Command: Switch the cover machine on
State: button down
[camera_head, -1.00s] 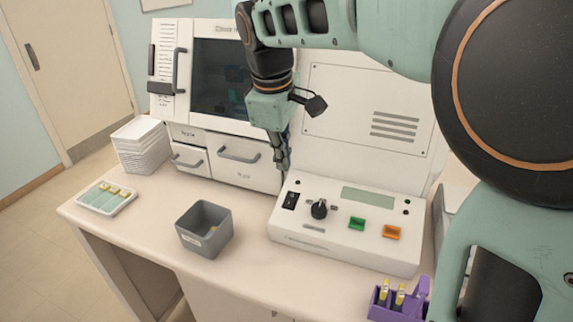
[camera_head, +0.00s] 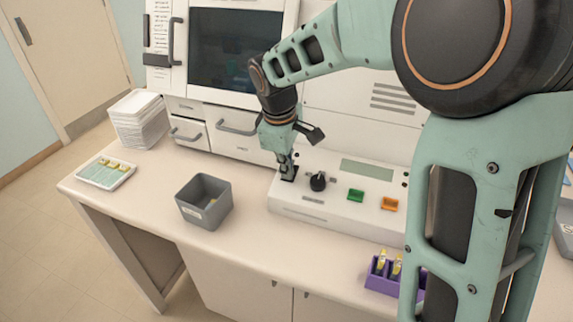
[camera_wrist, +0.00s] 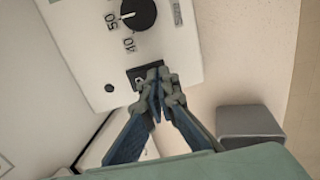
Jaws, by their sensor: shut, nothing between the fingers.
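The cover machine is a white unit with a sloped control panel (camera_head: 330,206) at the back of the bench. My gripper (camera_head: 287,177) is shut and empty, with its tips down at the black rocker switch at the panel's left end. In the wrist view my gripper (camera_wrist: 159,72) has its fingertips over the black switch (camera_wrist: 140,72) and partly hides it. I cannot tell whether they touch, nor the switch's position. The black knob (camera_head: 318,181) is just right of the gripper and also shows in the wrist view (camera_wrist: 138,14). A green button (camera_head: 355,195) and an orange button (camera_head: 389,204) are further right.
A grey bin (camera_head: 204,203) stands left of the panel. A purple rack (camera_head: 379,281) with slides is at the front right. A stack of white trays (camera_head: 139,120) and a slide tray (camera_head: 105,173) are at the left. The front middle of the bench is clear.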

jog(key=shift+f+b, duration=0.45)
jog(key=shift+f, duration=0.1)
jog(key=shift+r, duration=0.15)
jog(key=shift+r+p, duration=0.15)
jog(key=shift+p, duration=0.15)
jog(key=shift+r+p, duration=0.6)
jog(key=shift+r, duration=0.1)
jog(key=shift+r, duration=0.2)
jog(key=s+a+r+p, duration=0.2)
jog(key=s+r, duration=0.4)
jog(key=r, duration=0.6)
